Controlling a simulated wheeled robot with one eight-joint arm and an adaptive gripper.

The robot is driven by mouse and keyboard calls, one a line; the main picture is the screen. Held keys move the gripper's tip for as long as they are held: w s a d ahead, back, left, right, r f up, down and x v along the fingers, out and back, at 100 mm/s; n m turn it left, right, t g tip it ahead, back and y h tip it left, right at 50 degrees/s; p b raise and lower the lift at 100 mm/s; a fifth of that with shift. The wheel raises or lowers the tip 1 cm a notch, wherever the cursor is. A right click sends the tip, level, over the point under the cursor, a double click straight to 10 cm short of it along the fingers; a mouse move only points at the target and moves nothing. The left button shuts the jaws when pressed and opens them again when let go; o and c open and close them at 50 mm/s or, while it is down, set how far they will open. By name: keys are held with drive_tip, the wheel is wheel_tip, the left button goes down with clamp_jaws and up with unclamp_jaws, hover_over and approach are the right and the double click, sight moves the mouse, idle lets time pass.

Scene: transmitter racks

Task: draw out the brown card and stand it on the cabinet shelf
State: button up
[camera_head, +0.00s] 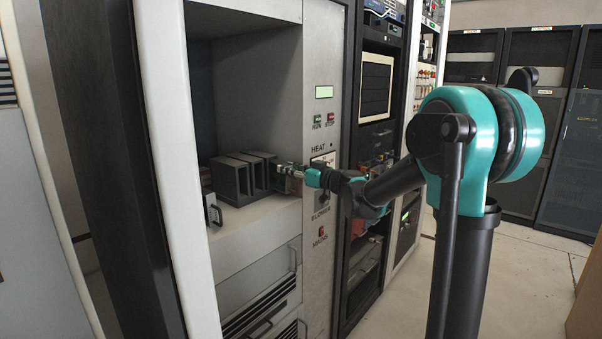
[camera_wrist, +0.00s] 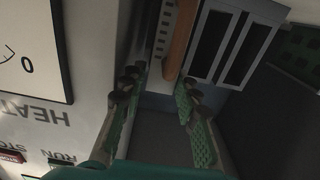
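The brown card (camera_wrist: 181,42) shows in the wrist view as a narrow brown edge, upright between a perforated metal strip and a grey module. My gripper (camera_wrist: 160,84) is open, with its green-padded fingers apart. The card's near end lies ahead of the fingertips, closer to the right finger; I cannot tell if they touch. In the head view my gripper (camera_head: 291,172) is at the right end of a row of dark modules (camera_head: 236,180) on the cabinet shelf (camera_head: 255,214). The brown card cannot be made out there.
A grey module with dark slots (camera_wrist: 235,45) stands right of the card in the wrist view. A small light-framed unit (camera_head: 213,211) stands at the shelf's left. The control panel (camera_head: 322,130) borders the opening on the right.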

sight(279, 176)
drive_tip(key=shift+x, duration=1.8)
clamp_jaws()
